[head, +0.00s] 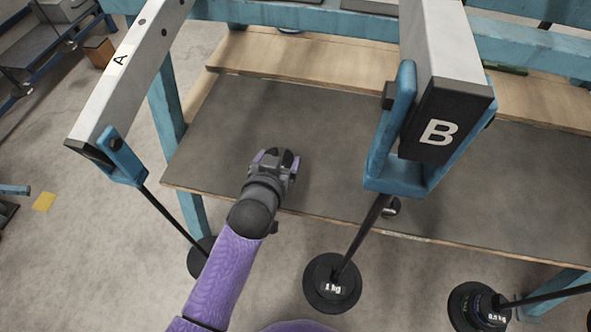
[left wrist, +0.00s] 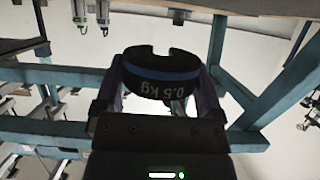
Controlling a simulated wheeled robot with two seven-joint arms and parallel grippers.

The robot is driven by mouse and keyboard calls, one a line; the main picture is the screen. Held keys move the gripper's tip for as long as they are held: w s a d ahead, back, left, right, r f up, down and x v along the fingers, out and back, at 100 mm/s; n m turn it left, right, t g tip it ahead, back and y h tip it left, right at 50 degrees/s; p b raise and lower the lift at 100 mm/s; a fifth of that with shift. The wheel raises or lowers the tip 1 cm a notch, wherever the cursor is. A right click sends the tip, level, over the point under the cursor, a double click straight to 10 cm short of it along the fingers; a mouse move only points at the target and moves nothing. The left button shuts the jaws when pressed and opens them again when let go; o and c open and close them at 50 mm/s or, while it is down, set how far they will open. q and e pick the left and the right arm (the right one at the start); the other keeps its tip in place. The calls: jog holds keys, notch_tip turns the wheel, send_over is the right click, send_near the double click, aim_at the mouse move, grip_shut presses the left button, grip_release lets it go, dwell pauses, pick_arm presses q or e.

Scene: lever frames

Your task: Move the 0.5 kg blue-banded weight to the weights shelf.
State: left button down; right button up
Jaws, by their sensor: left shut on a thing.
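The 0.5 kg blue-banded weight (left wrist: 160,75) is a dark slotted disc with a blue band and "0.5 kg" on its side. In the left wrist view it sits between the two fingers of my left gripper (left wrist: 158,85), which is shut on it. In the head view my left gripper (head: 277,160) is over the dark grey shelf top (head: 330,130), and the weight is mostly hidden by the gripper. No label shows which surface is the weights shelf. My right gripper is in neither view.
Lever beam A (head: 130,70) stands at the left and beam B (head: 445,80) right of my gripper. A hanger with a 1 kg weight (head: 332,283) hangs below B. Another hanger carries a weight marked 0.5 kg (head: 478,308) at lower right. The shelf around my gripper is clear.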

pick_arm(q)
notch_tip(320, 180, down, 7)
jog(key=b, duration=0.4)
jog(key=shift+r, duration=0.3)
jog(key=shift+f, duration=0.1)
grip_release()
jog(key=shift+f, duration=0.1)
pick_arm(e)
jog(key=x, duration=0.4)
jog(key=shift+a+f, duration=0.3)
pick_arm(q)
jog(key=shift+r+p, duration=0.3)
jog(key=shift+p, duration=0.05)
jog(key=p+v, duration=0.7)
jog(key=v, duration=0.5)
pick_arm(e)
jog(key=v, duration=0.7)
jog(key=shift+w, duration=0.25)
